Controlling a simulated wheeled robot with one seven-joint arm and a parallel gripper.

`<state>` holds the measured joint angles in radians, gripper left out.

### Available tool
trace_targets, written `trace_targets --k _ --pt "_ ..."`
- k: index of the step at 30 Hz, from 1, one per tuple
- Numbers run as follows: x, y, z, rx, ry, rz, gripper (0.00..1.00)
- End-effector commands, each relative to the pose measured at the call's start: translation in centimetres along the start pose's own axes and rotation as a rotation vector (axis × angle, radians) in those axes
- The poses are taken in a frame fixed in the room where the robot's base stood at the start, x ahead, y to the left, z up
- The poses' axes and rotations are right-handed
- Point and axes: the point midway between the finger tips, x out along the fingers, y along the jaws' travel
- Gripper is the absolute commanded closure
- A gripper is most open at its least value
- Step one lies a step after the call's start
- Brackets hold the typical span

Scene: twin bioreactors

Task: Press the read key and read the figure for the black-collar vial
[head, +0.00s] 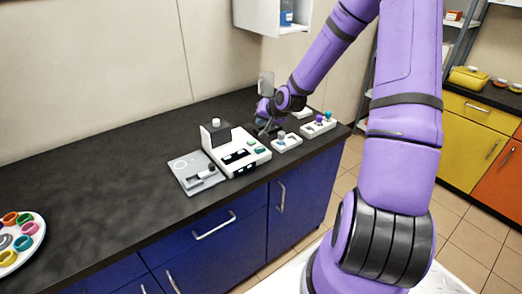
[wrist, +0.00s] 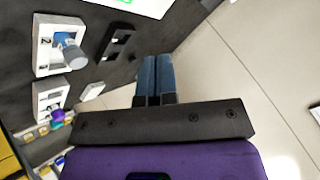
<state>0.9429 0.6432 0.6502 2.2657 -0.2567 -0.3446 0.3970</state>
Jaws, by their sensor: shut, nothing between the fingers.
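The white reader instrument (head: 240,155) stands on the dark counter in the head view, with dark panels and a small green key (head: 258,149) on its right part. A corner of a white surface with a green patch (wrist: 125,1) shows at the top edge of the wrist view. My gripper (head: 266,126) is just behind the instrument, close to the counter; its blue fingers (wrist: 155,80) are together and empty in the wrist view. A white holder (head: 287,146) carries a vial with a grey-blue top (wrist: 72,50). I cannot make out a black collar or any figure.
A second white holder (head: 318,127) has purple and teal tops. A grey plate unit (head: 195,174) adjoins the instrument's left side. A black slotted piece (wrist: 117,43) lies near my fingers. A white tray of coloured rings (head: 38,222) is far left; the counter between is clear.

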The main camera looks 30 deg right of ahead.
Motion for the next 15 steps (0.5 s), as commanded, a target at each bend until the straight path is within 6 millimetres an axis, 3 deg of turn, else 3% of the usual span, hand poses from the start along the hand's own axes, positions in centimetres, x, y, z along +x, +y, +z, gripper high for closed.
trace_targets --k 8,15 --pt "0.2 0.1 0.2 0.0 -0.002 0.001 1.0" --pt "1.7 1.2 1.3 0.001 -0.004 0.0 1.0"
